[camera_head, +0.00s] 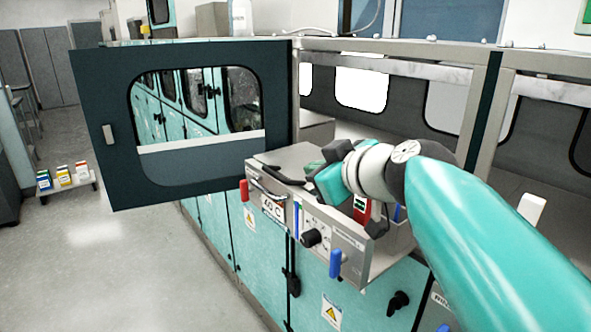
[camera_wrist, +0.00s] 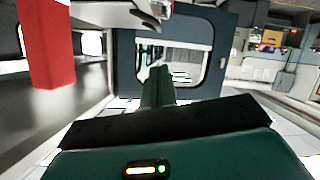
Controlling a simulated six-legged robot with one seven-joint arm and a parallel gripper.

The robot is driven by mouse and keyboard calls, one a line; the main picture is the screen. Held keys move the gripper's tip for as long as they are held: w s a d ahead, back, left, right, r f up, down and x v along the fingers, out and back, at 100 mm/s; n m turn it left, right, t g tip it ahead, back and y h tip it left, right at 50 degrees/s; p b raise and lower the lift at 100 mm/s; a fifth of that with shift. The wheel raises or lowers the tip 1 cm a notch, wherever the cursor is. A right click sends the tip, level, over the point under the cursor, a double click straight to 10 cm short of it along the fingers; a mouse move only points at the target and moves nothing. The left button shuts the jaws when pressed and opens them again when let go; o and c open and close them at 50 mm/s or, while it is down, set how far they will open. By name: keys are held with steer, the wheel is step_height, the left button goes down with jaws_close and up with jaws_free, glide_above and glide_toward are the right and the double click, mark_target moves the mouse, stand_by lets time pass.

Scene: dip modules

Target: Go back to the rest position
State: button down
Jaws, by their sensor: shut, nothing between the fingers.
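My arm (camera_head: 480,240) reaches in from the right over the front of the bench. My gripper (camera_wrist: 157,72) shows in the wrist view as a narrow dark green pair of fingers, closed together and holding nothing. Whether the gripper touches the module cannot be told. A red handle (camera_head: 361,209) shows just below the wrist; a red block (camera_wrist: 47,45) stands at the left in the wrist view.
A dark cabinet door (camera_head: 90,130) with a window stands open at the left; it also shows ahead of the fingers in the wrist view (camera_wrist: 122,60). A metal frame (camera_head: 478,95) rises behind the arm. A low shelf with small boxes (camera_head: 63,176) is far left. The floor (camera_head: 130,260) is clear.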

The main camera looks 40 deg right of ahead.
steer(key=shift+s+a+r, duration=0.15)
steer(key=shift+s+r, duration=0.05)
steer(key=shift+s, duration=0.3)
